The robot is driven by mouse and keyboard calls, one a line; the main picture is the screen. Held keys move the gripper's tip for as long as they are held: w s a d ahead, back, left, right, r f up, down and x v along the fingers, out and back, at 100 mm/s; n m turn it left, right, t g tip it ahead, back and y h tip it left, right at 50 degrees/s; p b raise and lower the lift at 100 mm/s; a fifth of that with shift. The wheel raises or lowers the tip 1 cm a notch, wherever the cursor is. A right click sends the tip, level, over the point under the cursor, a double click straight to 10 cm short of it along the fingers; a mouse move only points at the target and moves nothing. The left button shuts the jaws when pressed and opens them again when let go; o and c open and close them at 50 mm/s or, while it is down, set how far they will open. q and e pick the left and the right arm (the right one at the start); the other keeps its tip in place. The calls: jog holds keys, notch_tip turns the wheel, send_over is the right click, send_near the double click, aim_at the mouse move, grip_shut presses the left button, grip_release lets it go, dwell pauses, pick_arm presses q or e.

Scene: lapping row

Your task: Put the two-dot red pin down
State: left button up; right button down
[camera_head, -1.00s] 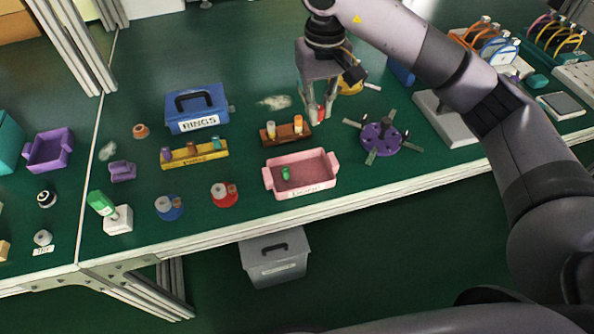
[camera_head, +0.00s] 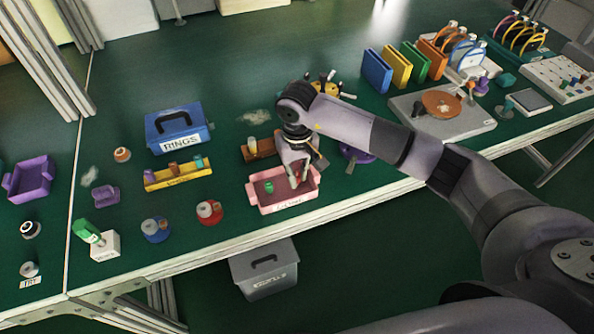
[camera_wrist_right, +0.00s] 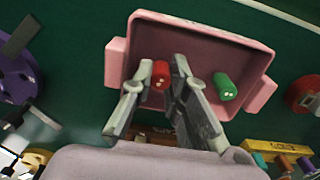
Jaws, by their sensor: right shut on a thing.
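The red pin with light dots on its end (camera_wrist_right: 161,75) is between the fingers of my right gripper (camera_wrist_right: 163,88) in the right wrist view. My right gripper (camera_head: 297,180) is shut on it, over the right part of the pink tray (camera_head: 262,203) in the head view. I cannot tell whether the pin touches the tray floor. My left gripper is not in view.
A brown rack (camera_head: 262,147) stands just behind the tray. A yellow rack (camera_head: 178,174), the blue RINGS box (camera_head: 180,131) and a red round holder (camera_head: 209,212) are to the left. A purple spider-like holder (camera_head: 356,153) is close on the right.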

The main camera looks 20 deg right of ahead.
aim_at(297, 174)
jog(key=shift+f+b, duration=0.2)
jog(key=shift+b, duration=0.1)
jog(key=c, duration=1.8)
grip_release()
jog(key=shift+c, duration=0.2)
jog(key=shift+r, duration=0.1)
jog(key=shift+r+p, duration=0.3)
notch_tip(297, 174, up, 12)
jog(key=b, duration=0.2)
jog(key=shift+f, duration=0.15)
